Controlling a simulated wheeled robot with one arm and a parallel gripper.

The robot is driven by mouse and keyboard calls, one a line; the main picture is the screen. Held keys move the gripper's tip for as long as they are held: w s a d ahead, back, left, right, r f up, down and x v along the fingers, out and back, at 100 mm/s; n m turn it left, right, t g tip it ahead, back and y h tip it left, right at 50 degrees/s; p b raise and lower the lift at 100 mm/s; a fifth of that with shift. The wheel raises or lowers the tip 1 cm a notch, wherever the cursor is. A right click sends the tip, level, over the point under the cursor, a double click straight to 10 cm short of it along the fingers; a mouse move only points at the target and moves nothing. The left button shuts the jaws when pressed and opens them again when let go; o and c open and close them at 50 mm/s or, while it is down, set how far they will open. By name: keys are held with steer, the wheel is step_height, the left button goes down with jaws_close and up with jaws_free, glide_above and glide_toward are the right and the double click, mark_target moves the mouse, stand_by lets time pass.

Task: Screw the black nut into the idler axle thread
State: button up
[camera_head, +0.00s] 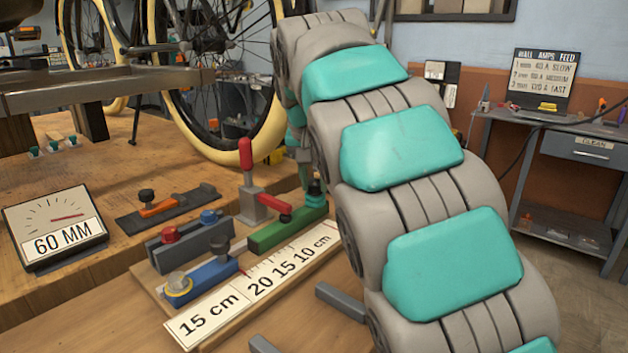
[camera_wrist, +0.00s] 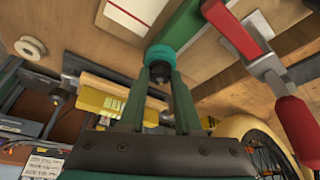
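In the wrist view, my gripper (camera_wrist: 159,78) has its two dark green fingers on either side of a small black piece (camera_wrist: 160,71), which may be the black nut. A teal round part (camera_wrist: 160,54) sits right against it, beyond the fingertips. I cannot tell whether the fingers press on the black piece. In the head view, this black piece (camera_head: 314,187) stands upright on its teal part, at the far end of the green block (camera_head: 285,232). My arm hides most of the gripper there. I cannot make out the idler axle thread.
A red-handled toggle clamp (camera_head: 247,180) stands close left of the black piece; its red handle (camera_wrist: 298,135) shows in the wrist view. A ruler board (camera_head: 255,290), a blue clamp block (camera_head: 205,281) and a 60 MM gauge (camera_head: 57,228) lie on the bench. The metal frame (camera_head: 110,88) is behind.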

jaws_close()
steer(key=shift+r+m+p, duration=0.15)
steer(key=shift+m+p, duration=0.35)
steer(key=shift+p, duration=0.1)
steer(key=shift+m+h, duration=0.3)
steer(key=shift+a+m+p, duration=0.1)
steer(key=shift+m+p, duration=0.4)
steer(key=shift+p, duration=0.05)
steer(key=shift+m+h, duration=0.4)
